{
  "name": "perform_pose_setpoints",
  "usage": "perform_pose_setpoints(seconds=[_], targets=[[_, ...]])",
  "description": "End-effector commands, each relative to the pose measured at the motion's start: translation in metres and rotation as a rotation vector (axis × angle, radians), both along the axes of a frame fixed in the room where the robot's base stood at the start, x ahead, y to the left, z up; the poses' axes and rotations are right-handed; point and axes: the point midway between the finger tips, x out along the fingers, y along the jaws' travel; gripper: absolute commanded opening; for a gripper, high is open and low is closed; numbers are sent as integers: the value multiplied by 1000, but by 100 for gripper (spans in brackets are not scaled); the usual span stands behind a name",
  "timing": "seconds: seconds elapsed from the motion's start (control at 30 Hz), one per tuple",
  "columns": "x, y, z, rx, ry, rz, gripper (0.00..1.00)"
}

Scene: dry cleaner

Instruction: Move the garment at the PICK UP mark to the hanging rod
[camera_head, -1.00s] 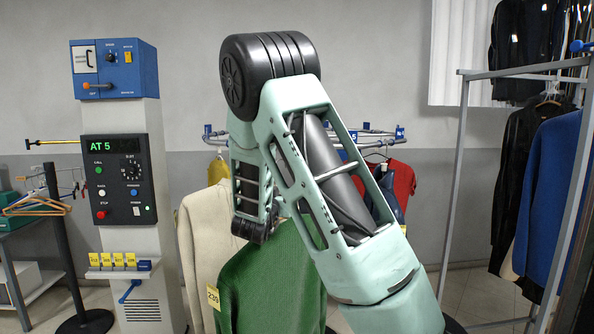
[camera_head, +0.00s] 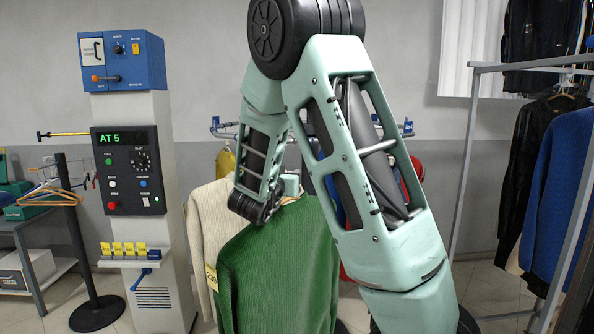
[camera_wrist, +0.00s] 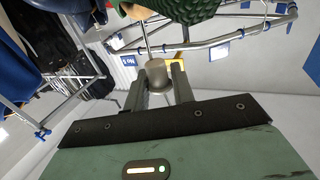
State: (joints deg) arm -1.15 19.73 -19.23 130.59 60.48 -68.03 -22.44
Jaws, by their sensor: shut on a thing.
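Green knit also shows at the top of the wrist view (camera_wrist: 190,10). My gripper (camera_wrist: 157,78) is shut on a grey cylindrical piece with a thin stem leading toward the green sweater, apparently its hanger. My arm hides the hanger's top in the head view. The grey metal rack with a hanging rod (camera_head: 530,67) stands at the right and holds dark and blue garments. No PICK UP lettering is readable.
A cream sweater (camera_head: 208,215) hangs behind the green one, near a conveyor rail (camera_wrist: 220,42) with blue clips. A control column (camera_head: 130,180) reading "AT 5" and a black post (camera_head: 78,240) stand left. A side table (camera_head: 22,228) with hangers is far left.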

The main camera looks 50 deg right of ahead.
Motion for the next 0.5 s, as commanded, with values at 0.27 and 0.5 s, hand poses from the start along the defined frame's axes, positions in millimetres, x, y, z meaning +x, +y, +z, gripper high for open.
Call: perform_pose_setpoints(seconds=[0.27,0.5], targets=[[3,40,2,-2,-2,3,0],[6,73,2,-1,1,4,0]])
